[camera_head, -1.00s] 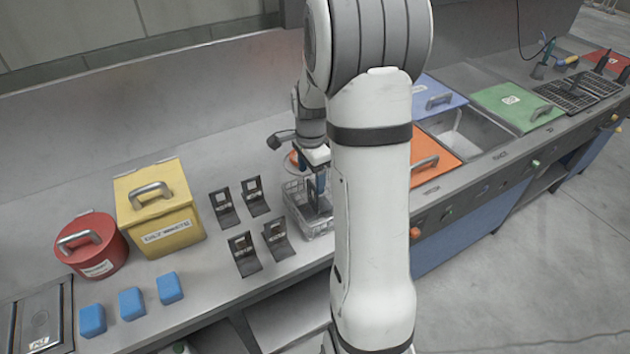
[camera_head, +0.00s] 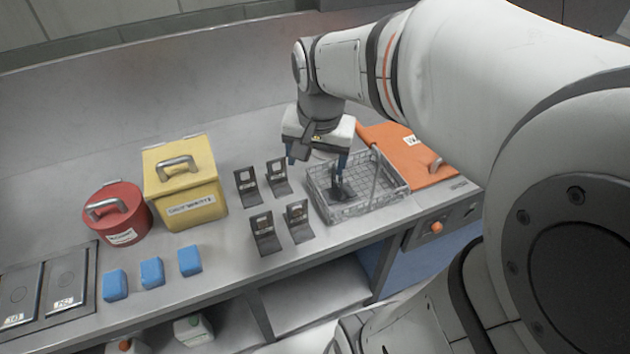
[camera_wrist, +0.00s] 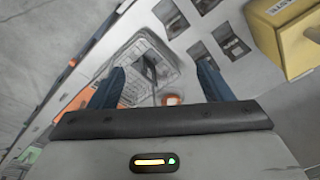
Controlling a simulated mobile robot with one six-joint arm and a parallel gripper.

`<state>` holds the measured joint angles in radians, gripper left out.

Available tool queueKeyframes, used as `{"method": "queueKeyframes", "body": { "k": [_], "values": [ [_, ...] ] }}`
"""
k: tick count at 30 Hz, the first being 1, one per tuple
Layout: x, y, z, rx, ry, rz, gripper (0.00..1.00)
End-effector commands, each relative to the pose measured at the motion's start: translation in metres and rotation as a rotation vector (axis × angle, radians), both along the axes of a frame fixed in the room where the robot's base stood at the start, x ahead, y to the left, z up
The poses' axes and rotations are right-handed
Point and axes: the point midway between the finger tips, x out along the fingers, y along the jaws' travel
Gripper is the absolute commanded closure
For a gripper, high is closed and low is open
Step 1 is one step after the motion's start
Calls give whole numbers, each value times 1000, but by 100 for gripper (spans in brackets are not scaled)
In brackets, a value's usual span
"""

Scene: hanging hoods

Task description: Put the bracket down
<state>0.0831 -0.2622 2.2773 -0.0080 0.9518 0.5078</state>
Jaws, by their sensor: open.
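A dark bracket (camera_head: 342,190) stands inside the wire basket (camera_head: 385,203) on the bench. My gripper (camera_head: 318,160) is above the basket's left back part, with its blue fingers spread and nothing between them. In the wrist view the open fingers of my gripper (camera_wrist: 160,85) show with the basket (camera_wrist: 172,68) beyond them and the dark bracket (camera_wrist: 149,70) inside it. The bracket is apart from the fingers. Several similar dark brackets stand on the bench left of the basket, one of them at the front (camera_head: 264,235).
A yellow lidded box (camera_head: 185,190) and a red round pot (camera_head: 118,213) stand on the left. Several blue blocks (camera_head: 152,272) line the front edge. An orange lid (camera_head: 400,150) lies right of the basket. My arm covers the right side.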

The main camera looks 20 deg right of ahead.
Motion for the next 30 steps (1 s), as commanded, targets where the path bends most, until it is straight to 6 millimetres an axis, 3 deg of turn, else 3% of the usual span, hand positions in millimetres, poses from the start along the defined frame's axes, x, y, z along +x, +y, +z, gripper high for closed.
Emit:
{"method": "queueKeyframes", "body": {
  "k": [3,9,12,30],
  "values": [
    [-38,21,0,-47,-50,263,27],
    [-73,36,-7,-103,-92,527,27],
    [-78,26,-9,-114,-98,565,27],
    [-78,26,-9,-115,-98,574,27]
  ]
}}
